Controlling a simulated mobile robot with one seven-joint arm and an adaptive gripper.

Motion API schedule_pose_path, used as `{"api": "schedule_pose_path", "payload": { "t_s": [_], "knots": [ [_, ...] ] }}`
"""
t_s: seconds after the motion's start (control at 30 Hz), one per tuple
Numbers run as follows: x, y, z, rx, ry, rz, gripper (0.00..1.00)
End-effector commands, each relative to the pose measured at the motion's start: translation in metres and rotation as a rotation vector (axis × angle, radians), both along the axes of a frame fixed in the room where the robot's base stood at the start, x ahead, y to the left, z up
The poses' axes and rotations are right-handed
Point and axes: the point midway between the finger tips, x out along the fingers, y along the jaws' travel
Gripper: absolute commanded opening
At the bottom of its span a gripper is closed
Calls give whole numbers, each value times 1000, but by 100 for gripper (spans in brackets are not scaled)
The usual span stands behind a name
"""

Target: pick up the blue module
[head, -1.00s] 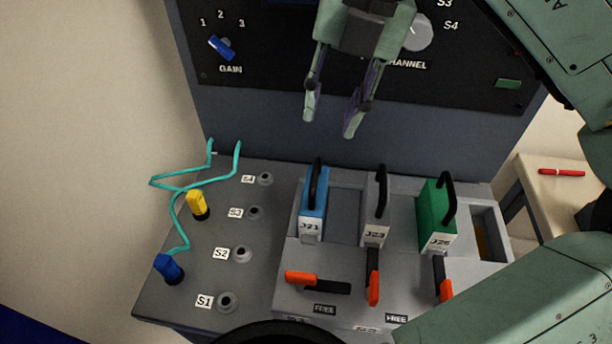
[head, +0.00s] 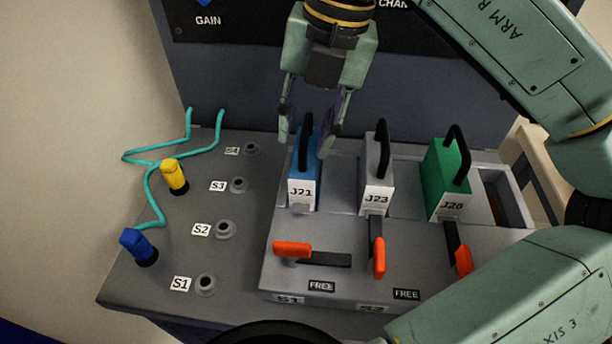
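The blue module (head: 304,172) stands upright in the left part of the grey rack, with a black loop handle on top and a white label J21 on its front. My gripper (head: 306,148) points down at the module's top, with one finger on each side of the handle. The fingers are apart, and a gap shows between the right finger and the handle. Whether a finger touches the module cannot be told. An orange-tipped lever (head: 292,249) in front of the blue module lies sideways, unlike the levers before the other modules.
A grey module J23 (head: 377,183) and a green module J26 (head: 446,178) stand to the right. Yellow (head: 174,175) and blue (head: 137,244) plugs with teal cables stand at left beside several sockets. A dark panel (head: 240,60) rises behind.

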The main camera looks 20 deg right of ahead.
Motion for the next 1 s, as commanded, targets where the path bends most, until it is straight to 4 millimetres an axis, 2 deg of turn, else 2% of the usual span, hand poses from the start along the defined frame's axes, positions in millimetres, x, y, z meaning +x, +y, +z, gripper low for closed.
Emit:
{"api": "schedule_pose_path", "payload": {
  "t_s": [0.13,0.6,1.0],
  "knots": [
    [0,0,2,0,0,0,32],
    [0,0,2,0,-1,0,1],
    [0,0,2,0,-1,0,0]
  ]
}}
